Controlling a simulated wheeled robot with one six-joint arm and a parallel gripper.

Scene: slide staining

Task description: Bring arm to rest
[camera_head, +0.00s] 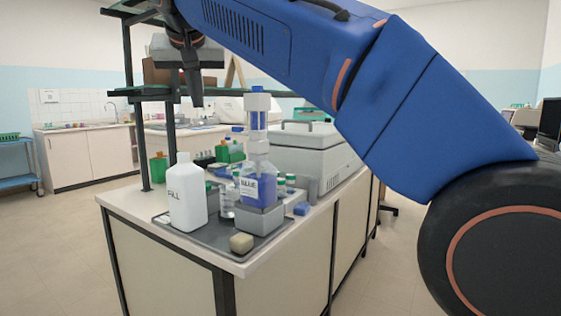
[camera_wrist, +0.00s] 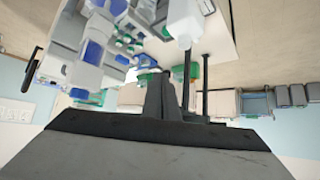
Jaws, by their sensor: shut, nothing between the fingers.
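My gripper (camera_head: 194,92) hangs at the end of my blue arm, pointing down, high above the far left part of the lab bench. Its fingers are together and nothing shows between them. In the wrist view my gripper (camera_wrist: 162,92) appears as dark fingers at the middle. The bench with its things lies below and beyond it. My arm spans the upper right of the head view and hides part of the room.
A white FILL bottle (camera_head: 187,195), a blue-liquid bottle (camera_head: 258,187) with a dispenser top and a sponge (camera_head: 241,243) stand on a dark tray (camera_head: 205,236). A grey lidded box (camera_head: 310,152) stands behind. A dark shelf post (camera_head: 129,70) rises near my gripper. The floor at left is clear.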

